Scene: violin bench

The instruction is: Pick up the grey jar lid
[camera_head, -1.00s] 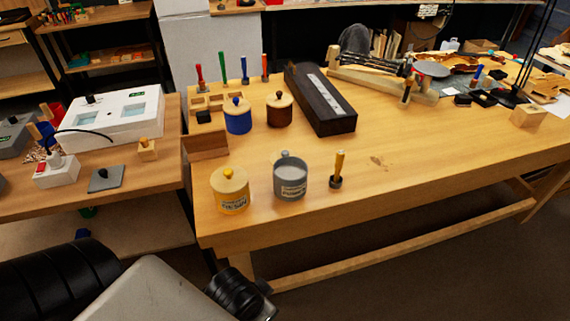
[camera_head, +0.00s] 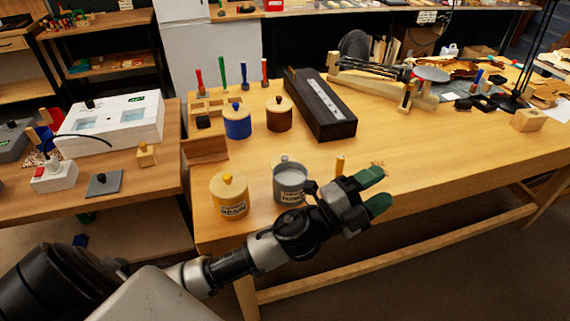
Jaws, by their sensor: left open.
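The grey jar (camera_head: 289,185) stands near the front edge of the bench, and its inside shows from above. A grey knob (camera_head: 284,158) shows just behind its rim, with a sliver of pale wood beside it. This looks like the grey jar lid lying behind the jar, mostly hidden by it. My left gripper (camera_head: 377,190) is open and empty, with green fingertips, above the bench's front edge to the right of the jar. Its wrist overlaps the jar's lower right side in the picture. My right gripper is not in view.
A yellow jar (camera_head: 230,197) stands left of the grey jar. Blue (camera_head: 238,123) and brown (camera_head: 279,117) jars stand farther back beside a long dark box (camera_head: 320,103). A wooden-handled tool (camera_head: 339,164) is partly hidden behind my gripper. The bench's middle right is clear.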

